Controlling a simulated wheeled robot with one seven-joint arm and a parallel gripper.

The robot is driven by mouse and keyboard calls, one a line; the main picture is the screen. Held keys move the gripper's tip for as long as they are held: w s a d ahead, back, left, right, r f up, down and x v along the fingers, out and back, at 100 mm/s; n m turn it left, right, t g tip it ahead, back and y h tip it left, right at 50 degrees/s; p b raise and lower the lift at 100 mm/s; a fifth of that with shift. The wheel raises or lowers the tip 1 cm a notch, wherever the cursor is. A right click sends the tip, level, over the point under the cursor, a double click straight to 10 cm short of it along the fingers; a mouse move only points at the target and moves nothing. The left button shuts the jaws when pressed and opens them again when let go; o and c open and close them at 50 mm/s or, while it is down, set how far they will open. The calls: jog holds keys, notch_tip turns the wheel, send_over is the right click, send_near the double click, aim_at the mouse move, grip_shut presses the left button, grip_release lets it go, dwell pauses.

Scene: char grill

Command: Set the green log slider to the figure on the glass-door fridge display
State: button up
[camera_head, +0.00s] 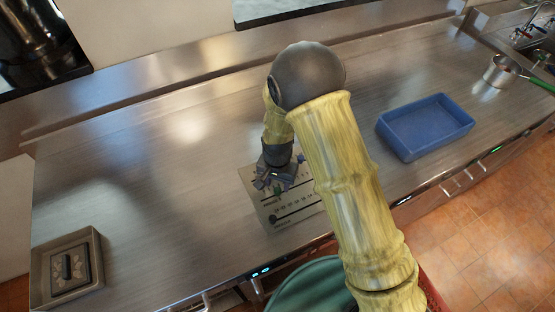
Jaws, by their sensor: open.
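A pale panel (264,211) with rows of marks and slots lies on the steel counter, near its front edge. A small green spot (278,191) shows on the panel right by my fingertips; it may be the green slider knob, but it is too small to be sure. My gripper (271,184) is open, pointing down over the upper left part of the panel. Whether it touches the knob cannot be told. My arm hides the panel's right side. A small lit cyan display (261,272) shows on the counter front below; its figure is unreadable here.
A blue tray (425,153) stands right of my arm. A metal tray with a dark handled block (67,268) sits at the far left. A saucepan (500,72) and sink are at the far right. More small lit displays (497,149) line the counter front.

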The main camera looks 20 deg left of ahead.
aim_at(278, 190)
notch_tip(278, 190, up, 14)
jog(key=b, duration=0.3)
jog(key=shift+r, duration=0.25)
dwell(0.3)
jog(key=s+d+r+t, duration=0.1)
jog(key=s+d, duration=0.2)
jog(key=d, duration=1.1)
jog(key=s+d+r+t, duration=0.1)
jog(key=s+d+r, duration=0.1)
jog(key=d, duration=1.2)
jog(key=shift+s+r+n+t, duration=0.3)
jog(key=shift+s+n, duration=0.1)
jog(key=shift+s, duration=0.2)
dwell(1.1)
jog(key=shift+c, duration=0.8)
jog(key=shift+w, duration=0.1)
